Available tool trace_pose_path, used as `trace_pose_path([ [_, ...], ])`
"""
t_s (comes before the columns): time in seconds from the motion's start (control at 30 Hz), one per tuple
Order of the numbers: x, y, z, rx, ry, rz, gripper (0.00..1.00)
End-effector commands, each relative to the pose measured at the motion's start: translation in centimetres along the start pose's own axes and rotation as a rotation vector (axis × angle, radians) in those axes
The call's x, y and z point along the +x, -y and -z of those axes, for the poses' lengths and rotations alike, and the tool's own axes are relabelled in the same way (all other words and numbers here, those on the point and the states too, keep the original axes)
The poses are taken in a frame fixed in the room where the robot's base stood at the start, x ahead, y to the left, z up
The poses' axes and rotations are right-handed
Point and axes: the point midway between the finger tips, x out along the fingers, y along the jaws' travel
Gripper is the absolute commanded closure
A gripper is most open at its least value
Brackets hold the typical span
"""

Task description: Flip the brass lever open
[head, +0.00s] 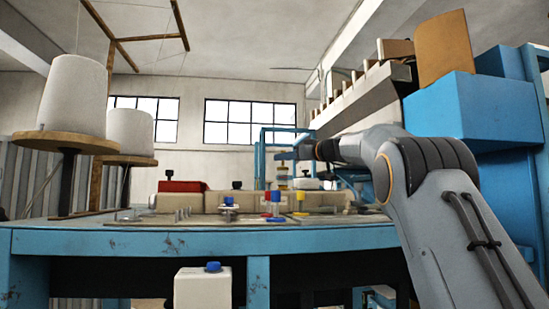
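My arm reaches in from the right, and its end with my gripper (287,157) is above the middle of the blue table. The gripper is small and seen from far off, so I cannot tell whether its fingers are open or shut. Just below it is a small yellowish, brass-coloured piece (283,178), and I cannot tell whether this is the lever or whether the gripper touches it. No brass lever can be made out for certain at this size.
The blue table (180,242) carries beige sacks (240,200), a red block (182,186), and small red, blue and yellow parts (275,197). Large white thread cones (72,95) stand at left. A blue machine (465,110) stands at right. A white box (203,289) is in front.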

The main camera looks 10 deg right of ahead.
Motion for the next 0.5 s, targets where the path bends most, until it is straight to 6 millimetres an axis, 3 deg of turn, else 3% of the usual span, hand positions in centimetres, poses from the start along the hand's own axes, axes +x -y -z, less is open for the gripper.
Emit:
trace_pose_path([
  [0.2, 3.0, 0.1, 0.2, 0.003, 0.001, 0.002, 0.66],
  [0.5, 5.5, 0.2, 0.1, 0.001, 0.001, 0.003, 0.66],
])
